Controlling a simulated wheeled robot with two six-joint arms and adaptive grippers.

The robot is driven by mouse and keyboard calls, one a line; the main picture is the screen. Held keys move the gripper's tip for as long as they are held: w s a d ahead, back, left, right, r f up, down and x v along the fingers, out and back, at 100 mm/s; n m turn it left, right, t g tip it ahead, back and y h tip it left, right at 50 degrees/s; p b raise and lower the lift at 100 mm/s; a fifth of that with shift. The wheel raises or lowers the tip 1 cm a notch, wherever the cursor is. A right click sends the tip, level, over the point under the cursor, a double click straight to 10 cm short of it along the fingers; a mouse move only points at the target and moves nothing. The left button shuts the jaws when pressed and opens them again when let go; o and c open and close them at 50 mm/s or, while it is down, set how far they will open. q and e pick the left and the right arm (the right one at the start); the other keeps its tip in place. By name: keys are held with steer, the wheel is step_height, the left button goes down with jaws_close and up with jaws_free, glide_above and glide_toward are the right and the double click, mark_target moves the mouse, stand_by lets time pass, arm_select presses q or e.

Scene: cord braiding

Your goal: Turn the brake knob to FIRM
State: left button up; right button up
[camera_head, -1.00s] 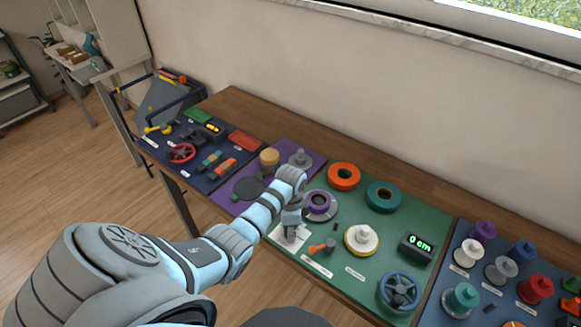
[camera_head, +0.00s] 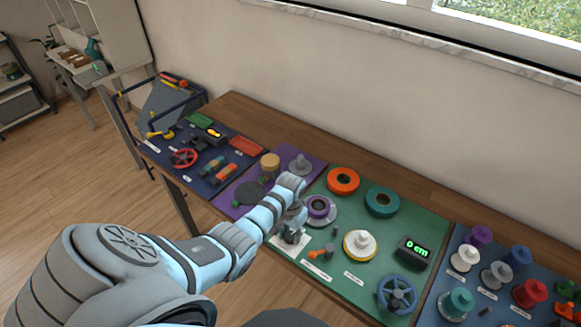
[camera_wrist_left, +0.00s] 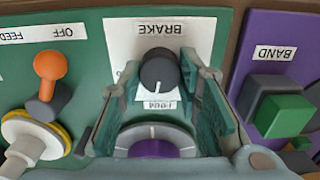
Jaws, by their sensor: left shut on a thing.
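The brake knob (camera_wrist_left: 158,70) is a dark round knob on a white card marked BRAKE, upside down in the left wrist view. A FIRM label (camera_wrist_left: 160,105) is on that card, just below the knob in this view. A short light mark shows on the knob's lower side, toward that label. My left gripper (camera_wrist_left: 176,84) is shut on the knob, with a finger on either side. My right gripper is not in view.
An orange-handled lever (camera_head: 314,253) stands beside the card. A purple-cored spool (camera_head: 318,207) is close behind the gripper. A white spool (camera_head: 361,243), a 0 cm display (camera_head: 414,251) and a blue handwheel (camera_head: 397,292) are farther right on the green board (camera_head: 345,275).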

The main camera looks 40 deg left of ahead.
mark_target(290, 234)
arm_select(q)
steer(key=shift+n, duration=1.1)
steer(key=o, duration=1.1)
steer(key=shift+o, duration=0.2)
steer(key=shift+r, duration=0.1)
step_height(290, 234, up, 12)
